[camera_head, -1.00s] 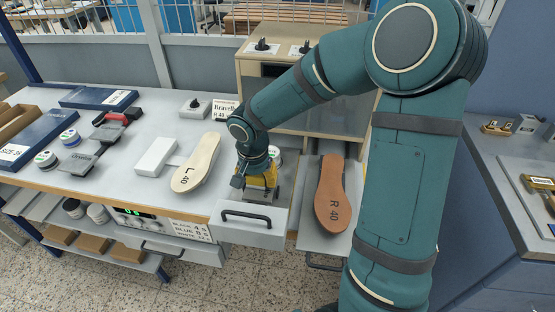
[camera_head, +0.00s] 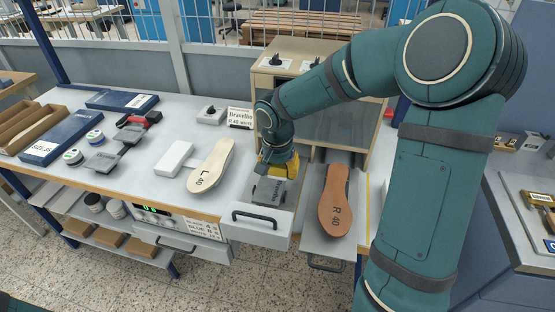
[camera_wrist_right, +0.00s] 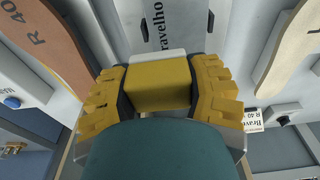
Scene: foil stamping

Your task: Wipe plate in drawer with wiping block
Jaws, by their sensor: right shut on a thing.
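My right gripper (camera_head: 278,166) is over the back part of the open white drawer (camera_head: 262,235). In the right wrist view the right gripper (camera_wrist_right: 158,92) has its yellow fingers shut on the yellow wiping block (camera_wrist_right: 158,84), which has a pale strip at its far edge. The grey plate (camera_head: 268,191) lies in the drawer, its front part uncovered, with dark lettering on it. The plate (camera_wrist_right: 180,30) also shows beyond the block in the wrist view. Whether the block touches the plate cannot be told. My left gripper is not in view.
A pale insole marked L 40 (camera_head: 211,166) and a white block (camera_head: 175,158) lie left of the drawer. A brown insole marked R 40 (camera_head: 335,200) lies on a pulled-out shelf at its right. A wooden cabinet (camera_head: 292,48) stands behind.

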